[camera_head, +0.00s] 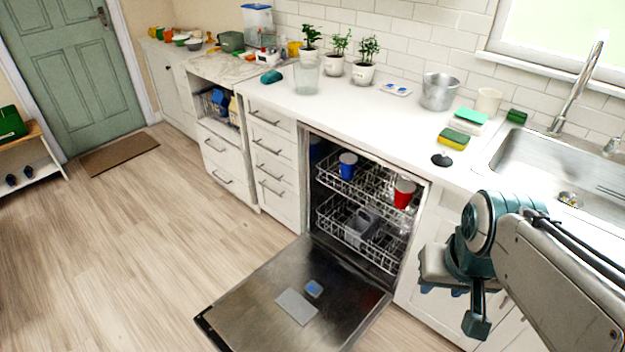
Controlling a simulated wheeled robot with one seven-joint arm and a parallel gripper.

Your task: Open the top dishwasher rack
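The dishwasher stands under the counter with its door (260,309) folded down flat. Its top rack (368,184) is a wire basket inside the cavity, holding a blue cup (347,166) and a red cup (404,194). The lower wire rack (340,217) sits beneath it, with a grey cutlery basket (361,228). Both racks appear to sit within the cavity. My gripper (455,300) is right of the dishwasher, in front of the white cabinet, apart from the racks.
The counter (400,118) above holds potted plants, a metal bucket (439,91) and sponges (453,139). A sink (560,165) is at the right. White drawers (270,165) stand left of the dishwasher. The wooden floor (130,240) at left is clear; the lowered door juts into the room.

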